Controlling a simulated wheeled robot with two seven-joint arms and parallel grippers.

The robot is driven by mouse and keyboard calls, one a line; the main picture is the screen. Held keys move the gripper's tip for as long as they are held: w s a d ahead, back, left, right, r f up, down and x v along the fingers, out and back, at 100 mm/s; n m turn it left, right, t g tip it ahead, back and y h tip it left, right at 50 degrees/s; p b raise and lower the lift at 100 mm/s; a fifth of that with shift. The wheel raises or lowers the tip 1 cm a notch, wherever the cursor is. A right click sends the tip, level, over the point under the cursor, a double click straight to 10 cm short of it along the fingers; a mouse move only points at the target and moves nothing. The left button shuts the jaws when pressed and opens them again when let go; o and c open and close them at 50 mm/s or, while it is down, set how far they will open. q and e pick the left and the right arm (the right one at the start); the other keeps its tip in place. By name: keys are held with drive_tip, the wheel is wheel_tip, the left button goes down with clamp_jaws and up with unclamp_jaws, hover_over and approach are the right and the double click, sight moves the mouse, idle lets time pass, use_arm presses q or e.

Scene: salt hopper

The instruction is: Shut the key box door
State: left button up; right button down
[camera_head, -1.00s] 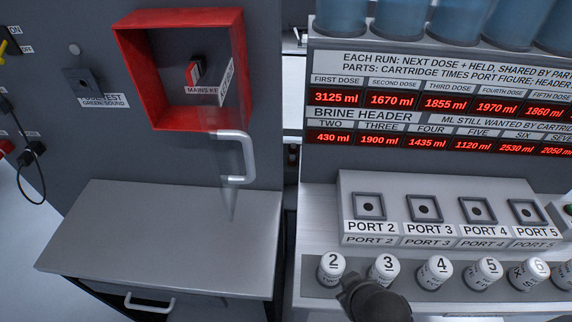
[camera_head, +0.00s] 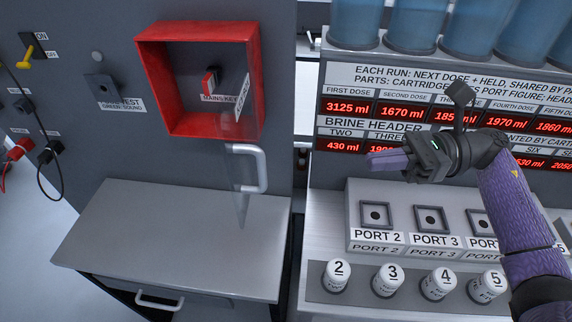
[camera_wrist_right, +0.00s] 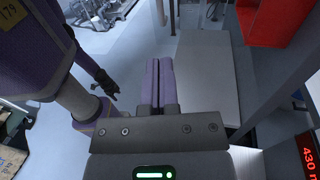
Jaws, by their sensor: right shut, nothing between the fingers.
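The red key box (camera_head: 152,95) is on the grey wall panel in the head view, with a small red-and-white switch or key (camera_head: 209,82) inside. Its see-through door (camera_head: 243,135) stands open, swung out from the right side of the box toward me. A pale handle (camera_head: 264,168) is on the door. My right gripper (camera_head: 372,160) is shut and empty, to the right of the handle and apart from it, fingers pointing left. The right wrist view shows the shut purple fingers (camera_wrist_right: 160,82) and part of the red box (camera_wrist_right: 278,30). A small dark gripper (camera_wrist_right: 108,84), apparently my left, shows there too; its jaws are unclear.
A grey counter (camera_head: 170,230) is below the box. To the right stands a console with red displays (camera_head: 345,107), ports (camera_head: 375,215) and numbered white cartridges (camera_head: 337,275). Cables (camera_head: 50,165) hang at the left. Open space lies between my right gripper and the handle.

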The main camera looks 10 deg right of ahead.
drive_tip(key=a+p, duration=0.6)
drive_tip(key=a, duration=0.7)
drive_tip(key=shift+w+a, duration=0.15)
drive_tip(key=shift+a, duration=0.2)
drive_tip(key=shift+a+f, duration=0.1)
